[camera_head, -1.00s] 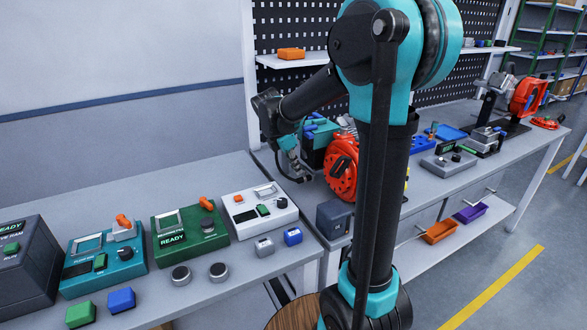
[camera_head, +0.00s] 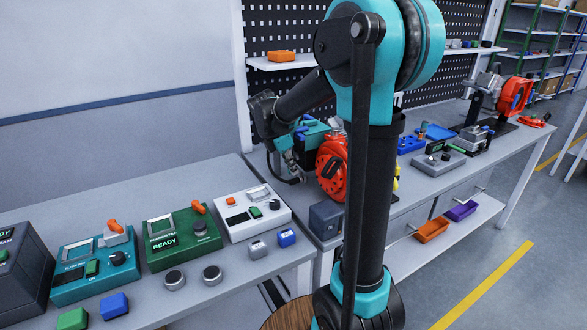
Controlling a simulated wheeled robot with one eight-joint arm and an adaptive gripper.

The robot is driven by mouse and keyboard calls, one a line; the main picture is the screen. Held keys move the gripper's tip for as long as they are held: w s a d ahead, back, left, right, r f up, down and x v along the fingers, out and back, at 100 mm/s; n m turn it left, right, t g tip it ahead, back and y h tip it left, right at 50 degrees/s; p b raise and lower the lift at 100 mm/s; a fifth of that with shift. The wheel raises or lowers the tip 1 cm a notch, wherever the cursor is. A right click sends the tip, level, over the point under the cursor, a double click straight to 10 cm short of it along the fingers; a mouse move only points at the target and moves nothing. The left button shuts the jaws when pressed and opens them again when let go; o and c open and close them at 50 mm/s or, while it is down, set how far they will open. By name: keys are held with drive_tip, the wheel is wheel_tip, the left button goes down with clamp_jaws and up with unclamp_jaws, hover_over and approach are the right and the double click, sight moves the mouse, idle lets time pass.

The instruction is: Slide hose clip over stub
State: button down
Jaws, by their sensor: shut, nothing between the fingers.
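My gripper (camera_head: 291,164) is small in the head view, pointing down over the left end of the far bench (camera_head: 398,215). It is shut, and I see nothing held in it. It shows in front of a teal box with blue parts (camera_head: 314,133) and left of a red round reel-like unit (camera_head: 332,168). Whether it touches either cannot be told. I cannot make out the hose clip or the stub at this size; my arm hides part of the bench.
Nearer on the left bench (camera_head: 215,300) stand a white device (camera_head: 240,225), a green device (camera_head: 180,252) and a teal device (camera_head: 75,285). A dark grey box (camera_head: 326,218) sits by the far bench's front edge. A pegboard wall with a shelf (camera_head: 290,63) rises behind.

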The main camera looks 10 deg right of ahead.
drive_tip(key=s+a+r, duration=0.2)
drive_tip(key=a+r, duration=0.5)
drive_tip(key=r, duration=0.2)
drive_tip(key=s+a+f+t+h, duration=0.1)
drive_tip(key=s+a+f+h, duration=0.1)
drive_tip(key=a+f+h, duration=0.15)
drive_tip(key=shift+h, duration=0.45)
drive_tip(key=x, duration=0.9)
drive_tip(key=shift+w+d+f, duration=0.1)
drive_tip(key=shift+w+f, duration=0.2)
drive_tip(key=shift+w, duration=0.15)
drive_tip(key=shift+w+d+r, duration=0.1)
drive_tip(key=shift+w+d, duration=0.1)
drive_tip(key=shift+d, duration=0.4)
drive_tip(key=shift+w+d, duration=0.15)
drive_tip(key=shift+d, duration=0.4)
drive_tip(key=shift+w+d, duration=0.25)
drive_tip(key=shift+d, duration=0.4)
drive_tip(key=shift+w+d+r, duration=0.1)
drive_tip(key=shift+w+d, duration=0.15)
drive_tip(key=shift+d, duration=0.6)
